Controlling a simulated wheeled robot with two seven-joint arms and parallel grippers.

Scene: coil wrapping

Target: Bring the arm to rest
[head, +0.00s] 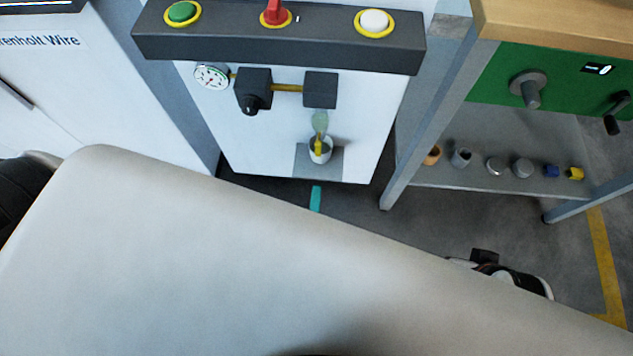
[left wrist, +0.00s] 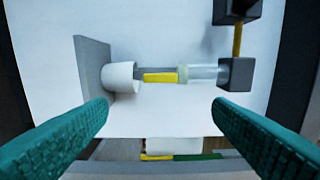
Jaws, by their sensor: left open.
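My left arm's large pale link fills the lower part of the head view and hides most of my left gripper. One teal finger (head: 315,198) shows past its edge, below the white panel (head: 290,120). In the left wrist view my left gripper (left wrist: 161,104) is open, its two teal fingers wide apart with nothing between them. Beyond the fingers, a white cup (left wrist: 121,77) sits on a grey bracket (left wrist: 95,62), with a yellow piece (left wrist: 160,77) and a clear tube (left wrist: 202,74) in line with it. My right gripper is not in view.
The panel carries a gauge (head: 211,77), dark fittings (head: 254,90) and a button box (head: 280,50). At the right stands a bench with a green front (head: 500,75); its lower shelf (head: 480,180) holds several small parts. A white cabinet (head: 100,90) stands left.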

